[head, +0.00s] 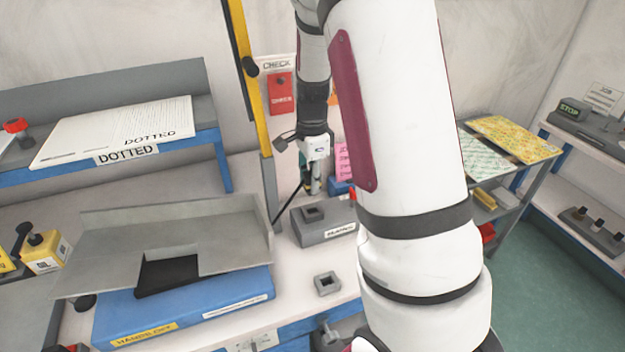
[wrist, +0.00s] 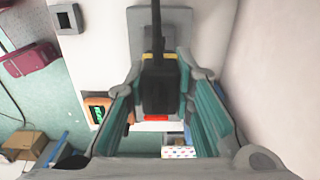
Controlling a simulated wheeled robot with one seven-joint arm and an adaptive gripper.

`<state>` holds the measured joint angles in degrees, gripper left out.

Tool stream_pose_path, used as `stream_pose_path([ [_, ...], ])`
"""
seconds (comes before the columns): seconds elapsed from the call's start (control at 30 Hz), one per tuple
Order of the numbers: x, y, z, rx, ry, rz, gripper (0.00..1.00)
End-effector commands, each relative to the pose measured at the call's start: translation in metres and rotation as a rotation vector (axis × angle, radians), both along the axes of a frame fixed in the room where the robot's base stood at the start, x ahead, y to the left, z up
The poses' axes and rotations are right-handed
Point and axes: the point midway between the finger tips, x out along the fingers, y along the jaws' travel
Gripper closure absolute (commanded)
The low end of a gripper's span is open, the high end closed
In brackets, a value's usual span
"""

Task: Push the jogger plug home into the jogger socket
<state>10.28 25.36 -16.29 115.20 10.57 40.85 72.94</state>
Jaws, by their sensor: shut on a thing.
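The jogger plug (wrist: 158,88) is a dark block with a black cable rising from its middle in the wrist view. My gripper (wrist: 157,72) has its teal-padded fingers on both sides of the plug and is shut on it. In the head view my gripper (head: 316,182) points down at the back of the bench, near the wall. The plug's lower end is hidden there.
A grey block with a square opening (head: 325,232) stands just in front of my gripper. A small square grey ring (head: 327,284) lies nearer. A blue box under a grey tray (head: 100,240) stands left. A yellow post (head: 246,75) rises close to the gripper's left.

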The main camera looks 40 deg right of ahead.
Motion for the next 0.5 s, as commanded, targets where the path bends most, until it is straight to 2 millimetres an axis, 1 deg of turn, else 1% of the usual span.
stream_pose_path([
  [0.13,0.000,0.000,0.000,0.000,0.000,0.000,1.00],
  [0.27,0.000,0.000,-0.005,0.000,0.001,-0.001,1.00],
  [0.5,0.000,0.000,-0.023,0.002,0.002,0.000,1.00],
])
